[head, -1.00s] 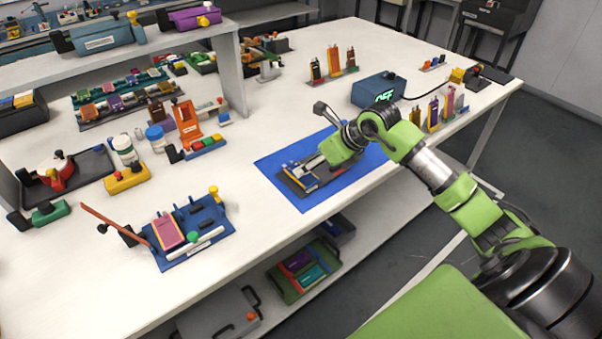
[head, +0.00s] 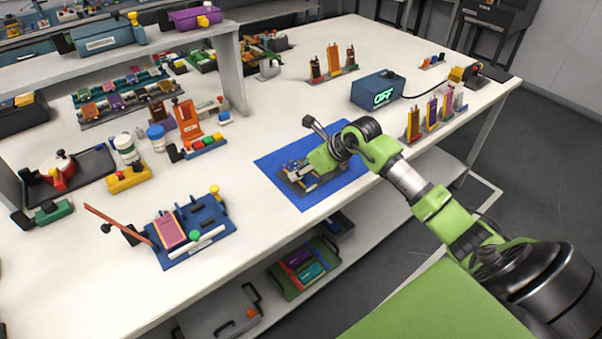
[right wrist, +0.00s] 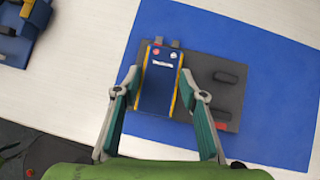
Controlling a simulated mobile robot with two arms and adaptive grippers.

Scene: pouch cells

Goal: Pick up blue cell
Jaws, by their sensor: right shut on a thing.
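The blue cell (right wrist: 160,78) shows in the right wrist view as a flat dark blue pouch with yellow side edges, two tabs and a small white label. It is on or just above a dark grey fixture (right wrist: 222,72) on the blue mat (right wrist: 262,45). My right gripper (right wrist: 160,100) is shut on the blue cell, one finger along each long side. In the head view my right gripper (head: 318,165) is over the fixture and hides part of it. I cannot tell whether the cell is lifted. My left gripper is not in view.
A blue fixture with a pink cell (head: 168,231) stands to the left. A blue box with a green display (head: 378,90) stands behind the mat. Racks of upright cells (head: 432,120) are at the right. Bare white table lies around the mat (head: 345,187).

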